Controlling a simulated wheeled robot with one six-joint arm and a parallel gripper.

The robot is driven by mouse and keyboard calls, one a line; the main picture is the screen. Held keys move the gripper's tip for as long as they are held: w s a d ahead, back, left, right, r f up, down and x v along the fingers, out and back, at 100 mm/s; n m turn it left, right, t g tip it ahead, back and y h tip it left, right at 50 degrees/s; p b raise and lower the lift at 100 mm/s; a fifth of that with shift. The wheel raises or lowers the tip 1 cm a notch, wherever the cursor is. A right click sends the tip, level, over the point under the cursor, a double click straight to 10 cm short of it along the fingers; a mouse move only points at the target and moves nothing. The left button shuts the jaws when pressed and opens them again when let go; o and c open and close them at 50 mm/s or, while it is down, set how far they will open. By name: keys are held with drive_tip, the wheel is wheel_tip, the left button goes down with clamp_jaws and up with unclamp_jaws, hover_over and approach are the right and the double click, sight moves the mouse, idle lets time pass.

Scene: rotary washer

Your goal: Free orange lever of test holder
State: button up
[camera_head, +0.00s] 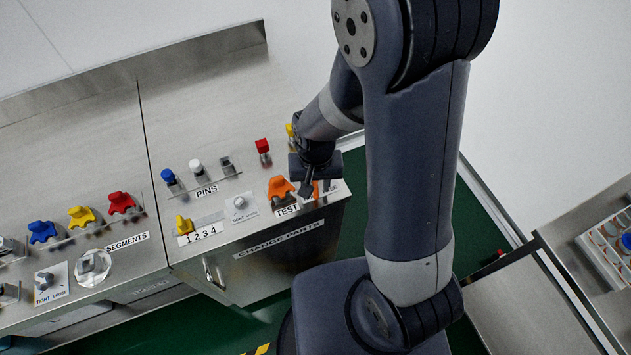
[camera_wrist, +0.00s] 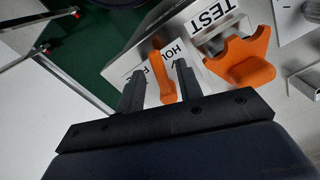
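The slim orange lever (camera_wrist: 160,72) stands beside a white label, partly hidden, that starts with "HO". In the wrist view it lies between the two fingers of my gripper (camera_wrist: 158,70), with a visible gap on the left and a narrower one on the right. My gripper is open; I cannot tell whether the right finger touches the lever. In the head view the lever (camera_head: 315,190) is mostly hidden behind my gripper (camera_head: 307,187), at the counter's right end. The wing-shaped orange piece (camera_head: 280,187) sits behind the TEST label, left of my gripper; the wrist view shows it too (camera_wrist: 245,65).
The steel counter (camera_head: 240,125) carries a red piece (camera_head: 263,147), a row of pins (camera_head: 197,168), a yellow pointer (camera_head: 183,224) and a tight/loose knob (camera_head: 240,203). Colored segments (camera_head: 81,216) stand further left. Green floor (camera_wrist: 112,55) is open beyond the counter's end.

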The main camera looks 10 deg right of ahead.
drive_tip(key=shift+c, duration=0.2)
clamp_jaws()
drive_tip(key=shift+d, duration=0.1)
idle(0.4)
drive_tip(key=n, duration=0.2)
drive_tip(key=d+n+b, duration=0.1)
drive_tip(key=n+b, duration=0.1)
drive_tip(key=n, duration=0.1)
drive_tip(key=shift+w+d+f+n, duration=0.1)
drive_tip(key=shift+w+d+n, duration=0.1)
drive_tip(key=shift+d+n, duration=0.15)
drive_tip(key=n, duration=0.1)
drive_tip(key=d+n+b, duration=0.1)
drive_tip(key=n, duration=0.1)
drive_tip(key=shift+w, duration=0.35)
drive_tip(key=shift+w+d+n+b, duration=0.2)
drive_tip(key=shift+n, duration=0.55)
drive_tip(key=shift+w+d+n+b, duration=0.15)
drive_tip(key=shift+n+b, duration=0.05)
drive_tip(key=shift+n, duration=0.5)
